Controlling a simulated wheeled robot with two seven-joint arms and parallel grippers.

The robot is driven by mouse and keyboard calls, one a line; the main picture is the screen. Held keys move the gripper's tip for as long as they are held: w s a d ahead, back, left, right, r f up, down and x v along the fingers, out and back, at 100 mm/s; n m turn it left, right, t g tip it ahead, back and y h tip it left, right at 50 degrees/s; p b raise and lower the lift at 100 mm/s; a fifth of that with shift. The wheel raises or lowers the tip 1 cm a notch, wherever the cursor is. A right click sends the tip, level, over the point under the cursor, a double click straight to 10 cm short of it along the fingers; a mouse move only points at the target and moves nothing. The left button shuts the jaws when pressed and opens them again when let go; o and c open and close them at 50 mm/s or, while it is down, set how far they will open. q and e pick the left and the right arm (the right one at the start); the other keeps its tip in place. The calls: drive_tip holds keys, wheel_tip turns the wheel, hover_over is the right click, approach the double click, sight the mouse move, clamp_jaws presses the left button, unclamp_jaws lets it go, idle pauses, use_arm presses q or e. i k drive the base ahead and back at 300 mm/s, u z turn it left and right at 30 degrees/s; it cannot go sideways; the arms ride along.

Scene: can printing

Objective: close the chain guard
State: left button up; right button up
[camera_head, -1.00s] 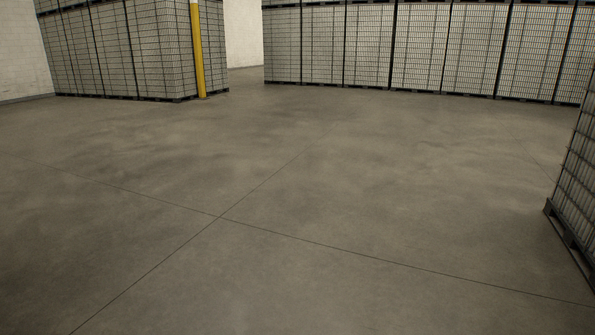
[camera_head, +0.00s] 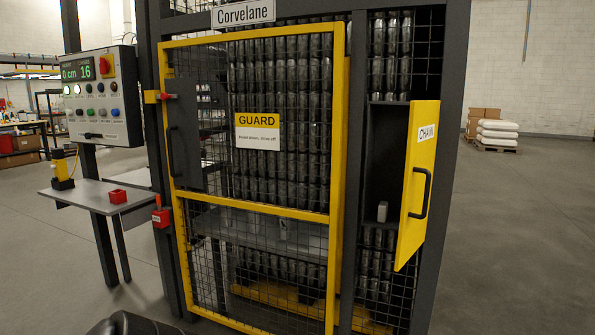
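The chain guard (camera_head: 418,185) is a yellow door panel marked CHAIN, on the right side of a large dark-framed machine. It stands open, swung out from the frame toward me. A dark bar handle (camera_head: 421,193) is on its face. Behind and left of it is the open dark recess (camera_head: 384,150), with a small pale block (camera_head: 382,211) low inside. Neither of my grippers is in view.
A yellow-framed mesh door marked GUARD (camera_head: 258,132) covers the machine's middle and looks shut. A control panel (camera_head: 98,95) and a small grey shelf (camera_head: 95,196) stand at left. Open floor (camera_head: 510,250) lies to the right; white sacks (camera_head: 497,132) are beyond.

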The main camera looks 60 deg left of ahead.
sight(424, 114)
drive_tip(key=u, duration=1.35)
drive_tip(key=k, duration=0.3)
drive_tip(key=z, duration=0.55)
drive_tip(key=i, duration=0.25)
drive_tip(key=u, duration=0.2)
